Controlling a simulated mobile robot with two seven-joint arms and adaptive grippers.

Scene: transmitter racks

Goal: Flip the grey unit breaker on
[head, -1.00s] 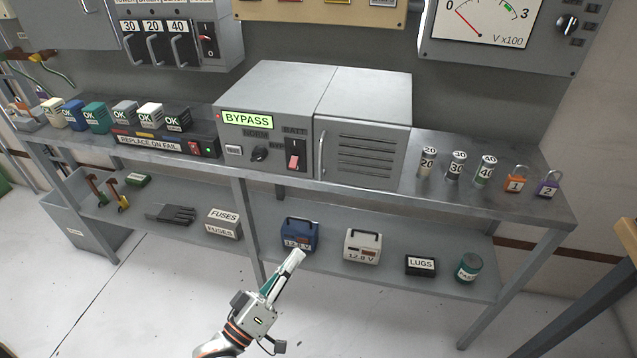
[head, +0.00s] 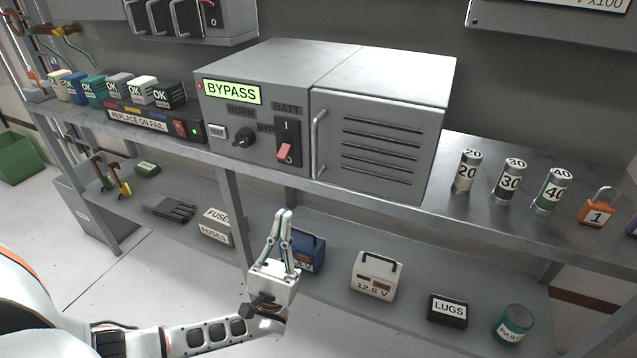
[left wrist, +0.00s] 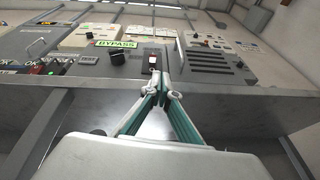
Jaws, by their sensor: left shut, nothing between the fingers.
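The grey unit (head: 255,75) stands on the bench top with a lit BYPASS display. Its breaker (head: 287,142), under the BATT label, is a dark plate marked I above and O below. Its red toggle (head: 285,152) sits low, by the O. My left gripper (head: 283,213) is shut and empty, pointing up, in front of the lower shelf and below the breaker in the picture, apart from it. In the left wrist view the breaker (left wrist: 153,61) shows just above the fingertips (left wrist: 162,94). My right gripper is not in view.
A dark knob (head: 244,137) is left of the breaker, and a door handle (head: 319,143) is right of it. The bench's front edge (head: 350,192) overhangs the shelf. A blue battery (head: 311,252) stands behind my gripper. Small tubes (head: 508,180) stand at right.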

